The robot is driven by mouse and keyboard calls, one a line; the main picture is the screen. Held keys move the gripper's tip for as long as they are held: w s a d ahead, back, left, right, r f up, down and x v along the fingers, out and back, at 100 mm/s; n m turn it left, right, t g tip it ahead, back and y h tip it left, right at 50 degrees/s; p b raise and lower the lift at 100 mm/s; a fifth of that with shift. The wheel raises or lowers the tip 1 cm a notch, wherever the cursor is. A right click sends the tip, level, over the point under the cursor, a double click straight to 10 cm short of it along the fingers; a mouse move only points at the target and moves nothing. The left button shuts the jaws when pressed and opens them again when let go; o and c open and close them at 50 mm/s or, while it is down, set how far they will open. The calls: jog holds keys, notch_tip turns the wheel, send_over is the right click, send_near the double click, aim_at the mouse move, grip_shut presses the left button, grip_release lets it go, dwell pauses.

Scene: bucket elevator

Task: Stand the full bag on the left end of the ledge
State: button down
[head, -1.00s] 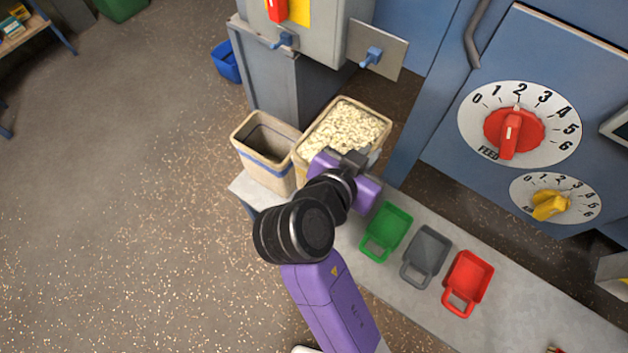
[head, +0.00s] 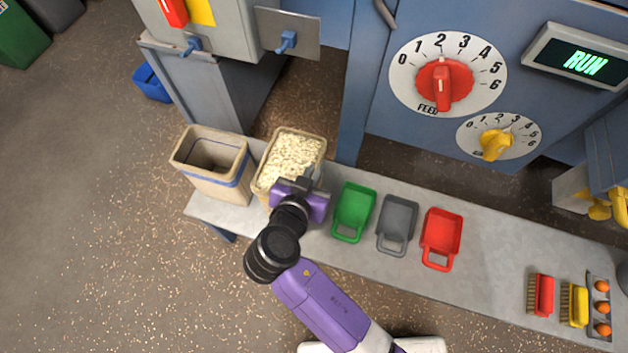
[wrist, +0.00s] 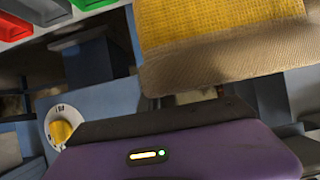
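The full bag (head: 293,155), tan and heaped with pale flakes, is upright at the left part of the grey ledge (head: 500,235). I cannot tell whether its base touches the ledge. My gripper (head: 306,182) is shut on its near rim, at the right; the fingertips are mostly hidden. In the wrist view the woven bag wall (wrist: 220,65) with a yellow band fills the upper right, close to the gripper.
An empty tan bag (head: 237,188) with a blue band stands at the ledge's left end, left of the full bag. Green (head: 353,210), grey (head: 397,222) and red (head: 441,237) scoops lie to the right. Brushes (head: 541,294) lie farther right. Blue machine panels stand behind.

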jog(key=shift+f+b, duration=0.35)
jog(key=shift+f, duration=2.45)
jog(key=c, duration=1.6)
grip_release()
jog(key=v, duration=1.2)
jog(key=shift+p, duration=0.3)
